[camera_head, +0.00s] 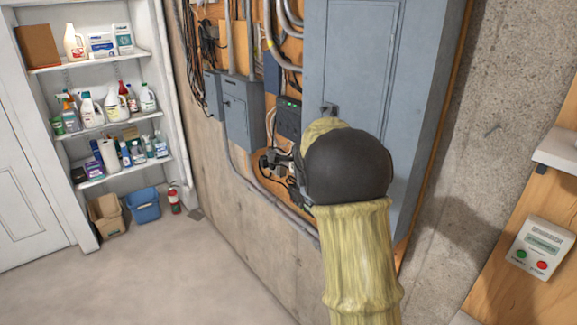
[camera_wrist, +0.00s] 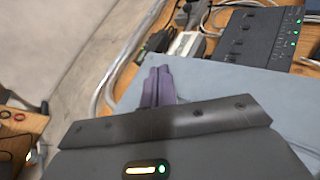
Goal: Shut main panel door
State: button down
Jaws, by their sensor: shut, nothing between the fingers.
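The main panel (camera_head: 350,60) is a tall grey-blue metal box on the wall, right of centre in the head view. Its door looks flush or nearly so at the top, with a dark latch (camera_head: 329,108) on its left side; my arm hides the lower part, so I cannot tell if it is fully shut. In the wrist view, my gripper (camera_wrist: 157,88) shows two purple fingers together, shut and empty. They overlap the left edge of a grey-blue surface (camera_wrist: 225,85), apparently the panel. Contact is unclear. The head view hides my fingers behind my arm.
A smaller grey box (camera_head: 243,112) and a black unit with green lights (camera_head: 288,118) are left of the panel, among cables and conduit. Shelves of bottles (camera_head: 115,125) stand far left. A control box (camera_head: 541,247) is at right. The floor (camera_head: 170,270) at left is clear.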

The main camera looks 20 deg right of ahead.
jog(key=s+a+r, duration=0.2)
jog(key=a+r, duration=0.2)
jog(key=shift+r, duration=0.3)
jog(key=s+a+f+n+g+b, duration=0.1)
jog(key=s+f+n+g+b, duration=0.1)
jog(key=s+f+n, duration=0.4)
jog(key=s+a+f+n+g+b, duration=0.2)
jog(key=s+f+n, duration=0.4)
jog(key=s, duration=1)
jog(key=s+a+f+n+g+b, duration=0.1)
jog(key=s+f+n+g+b, duration=0.1)
jog(key=s+f+n, duration=0.4)
jog(key=s+f+b, duration=0.1)
jog(key=s+f, duration=0.3)
jog(key=s, duration=0.1)
jog(key=shift+a+f+n+g+y, duration=0.2)
jog(key=shift+f+n+g+y, duration=0.1)
jog(key=shift+f+n+g, duration=0.1)
